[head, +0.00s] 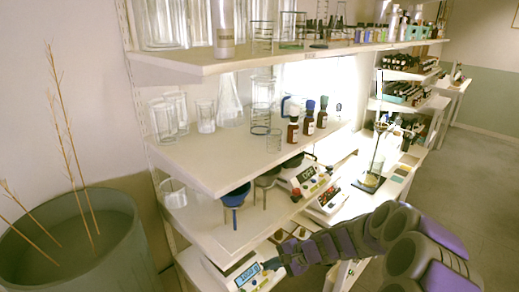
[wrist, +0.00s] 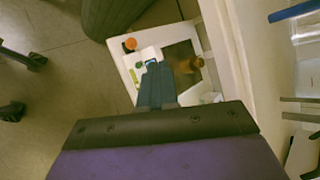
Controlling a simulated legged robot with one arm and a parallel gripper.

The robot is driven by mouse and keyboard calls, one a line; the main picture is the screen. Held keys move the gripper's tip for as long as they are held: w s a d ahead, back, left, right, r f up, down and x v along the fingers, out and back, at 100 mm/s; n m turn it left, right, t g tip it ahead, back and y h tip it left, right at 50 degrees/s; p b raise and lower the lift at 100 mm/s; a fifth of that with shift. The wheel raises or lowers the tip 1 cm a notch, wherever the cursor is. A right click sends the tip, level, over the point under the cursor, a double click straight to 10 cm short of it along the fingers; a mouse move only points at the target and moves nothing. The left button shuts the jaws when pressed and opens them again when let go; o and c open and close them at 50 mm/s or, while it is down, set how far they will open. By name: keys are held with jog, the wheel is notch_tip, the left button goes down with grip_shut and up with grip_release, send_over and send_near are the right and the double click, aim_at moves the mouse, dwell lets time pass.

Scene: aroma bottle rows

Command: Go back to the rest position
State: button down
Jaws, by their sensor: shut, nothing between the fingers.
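My gripper (head: 272,264) is at the end of my arm, low in the middle of the head view, by the white scale (head: 247,272) on the lowest shelf. The scale has a lit blue display. In the wrist view my gripper (wrist: 157,68) is shut, its fingers pointing over the scale's button side (wrist: 128,62). A small amber bottle (wrist: 188,64) is on the scale's dark plate, just right of the fingers and apart from them. No object shows between the fingers.
Amber bottles with coloured caps (head: 308,122) stand on the middle shelf (head: 215,163) beside glassware. Blue and grey funnel-like holders (head: 236,197) stand below. More white scales (head: 325,198) sit to the right. A large planter (head: 75,245) is at left; the floor at right is clear.

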jog(key=s+a+r+n+g+h, duration=0.1)
jog(key=s+r+n+g+h, duration=0.1)
jog(key=s+r+n, duration=0.5)
jog(key=s+a+r+g+h, duration=0.15)
jog(key=s+r, duration=0.35)
jog(key=s, duration=0.7)
jog(key=s+d+r+n+h, duration=0.1)
jog(key=s+d+h, duration=0.2)
jog(key=s+d, duration=0.3)
jog(key=s+d+r+n+h, duration=0.1)
jog(key=s+d+r+h, duration=0.1)
jog(key=s+d, duration=0.5)
jog(key=s+h, duration=0.1)
jog(key=s, duration=0.5)
jog(key=shift+s+d+g, duration=0.25)
jog(key=shift+s+g, duration=0.05)
jog(key=shift+g, duration=0.05)
